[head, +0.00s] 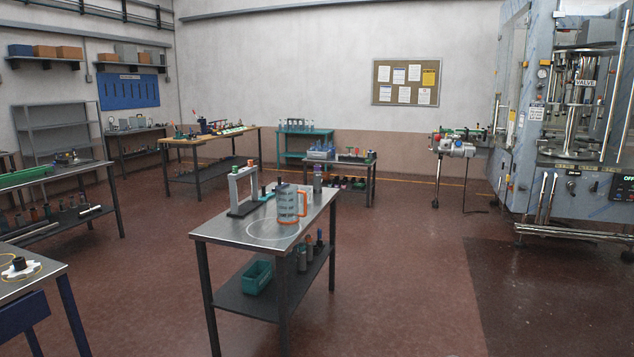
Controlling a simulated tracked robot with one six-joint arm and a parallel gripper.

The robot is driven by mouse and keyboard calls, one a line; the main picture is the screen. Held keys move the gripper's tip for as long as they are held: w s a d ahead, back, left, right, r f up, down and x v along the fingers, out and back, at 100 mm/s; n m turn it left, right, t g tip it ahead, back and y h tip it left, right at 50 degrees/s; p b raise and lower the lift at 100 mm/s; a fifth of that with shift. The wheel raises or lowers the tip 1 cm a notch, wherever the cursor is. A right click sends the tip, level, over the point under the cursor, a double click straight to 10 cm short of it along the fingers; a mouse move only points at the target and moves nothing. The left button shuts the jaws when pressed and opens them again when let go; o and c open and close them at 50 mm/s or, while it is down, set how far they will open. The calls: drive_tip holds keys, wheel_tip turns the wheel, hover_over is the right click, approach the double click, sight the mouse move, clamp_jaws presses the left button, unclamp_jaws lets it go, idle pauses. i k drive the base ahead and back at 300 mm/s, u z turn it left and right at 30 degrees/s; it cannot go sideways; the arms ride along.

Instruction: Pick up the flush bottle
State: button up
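I cannot tell for sure which item is the flush bottle. A steel-topped table (222,228) stands in the middle of the head view. On it stands a clear jug (287,204) with an orange handle. A slim grey-purple bottle-like item (317,181) stands behind it near the far edge. Several small dark and grey bottles (302,260) stand on the table's lower shelf. My gripper is not in view.
A grey stand (233,190) is on the same table, and a green bin (257,277) is on its lower shelf. Side benches line the left. A large machine (570,190) fills the right. The floor (400,270) right of the table is clear.

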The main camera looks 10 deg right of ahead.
sight(317, 174)
drive_tip(key=z, duration=0.95)
drive_tip(key=i, duration=3.55)
